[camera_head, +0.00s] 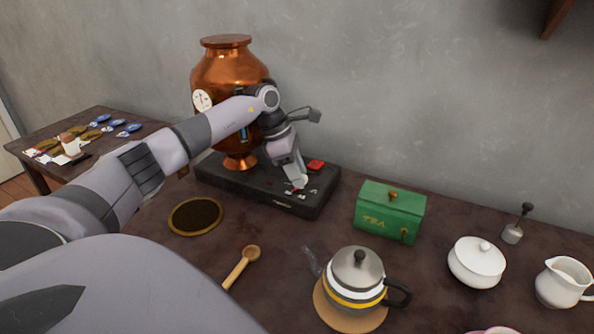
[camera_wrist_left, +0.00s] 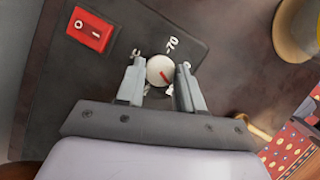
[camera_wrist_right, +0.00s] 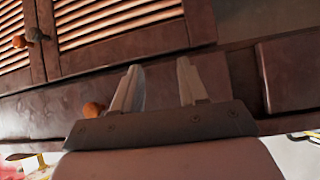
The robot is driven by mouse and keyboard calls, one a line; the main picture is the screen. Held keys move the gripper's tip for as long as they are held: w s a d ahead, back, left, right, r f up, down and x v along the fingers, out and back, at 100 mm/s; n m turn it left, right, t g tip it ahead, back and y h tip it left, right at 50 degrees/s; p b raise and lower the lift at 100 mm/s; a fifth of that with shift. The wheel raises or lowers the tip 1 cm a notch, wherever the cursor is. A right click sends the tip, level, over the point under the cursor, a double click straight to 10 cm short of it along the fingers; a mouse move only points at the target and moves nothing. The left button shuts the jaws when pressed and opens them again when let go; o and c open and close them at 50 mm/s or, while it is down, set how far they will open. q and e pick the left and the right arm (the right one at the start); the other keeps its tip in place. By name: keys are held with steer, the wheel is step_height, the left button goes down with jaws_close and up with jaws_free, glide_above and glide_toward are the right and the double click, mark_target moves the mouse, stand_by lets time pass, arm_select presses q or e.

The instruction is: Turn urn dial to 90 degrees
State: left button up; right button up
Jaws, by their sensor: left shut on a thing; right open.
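The copper urn (camera_head: 226,75) stands on a dark base box (camera_head: 245,186) against the wall. The urn dial (camera_wrist_left: 160,70) is a round white knob with a red pointer mark, on the dark panel beside a printed "70". My left gripper (camera_wrist_left: 160,68) has its fingers on both sides of the dial and is shut on it. In the head view the left gripper (camera_head: 298,184) reaches down to the front right of the base, and my arm hides part of the urn. My right gripper (camera_wrist_right: 158,72) is open and empty, facing wooden cabinet fronts.
A red switch (camera_wrist_left: 90,29) sits on the panel near the dial. A green tea box (camera_head: 390,211) stands right of the base, with a striped teapot (camera_head: 355,276) in front. A wooden spoon (camera_head: 241,266) and a round dark mat (camera_head: 195,216) lie on the table.

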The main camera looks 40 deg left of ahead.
arm_select(q)
steer(key=shift+w+m, duration=0.1)
steer(key=shift+m, duration=0.4)
steer(key=o, duration=1)
steer(key=shift+o, duration=0.2)
steer(key=shift+r, duration=0.1)
step_height(320, 180, up, 20)
steer(key=p, duration=0.2)
